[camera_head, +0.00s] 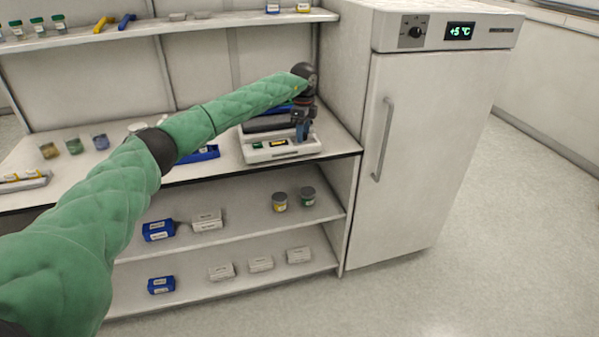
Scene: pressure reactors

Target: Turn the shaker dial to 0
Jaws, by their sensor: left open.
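The shaker (282,153) is a white, low device with a dark top, standing at the right end of the bench. Its front panel shows a small green mark and a small dark display with yellow on it. My left gripper (302,132) is open and points down at the right part of the shaker's front. Its blue-grey fingers are at or just in front of the panel there. The shaker dial cannot be made out; the fingers cover that part of the panel. I cannot tell whether they touch it. My right gripper is not in view.
A white fridge (430,150) with its own black knob (417,32) and a "+5 °C" display stands right of the bench. A blue tray (205,154) lies left of the shaker. Jars (307,196) and boxes (207,220) stand on the shelves below. An upper shelf (200,24) runs above.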

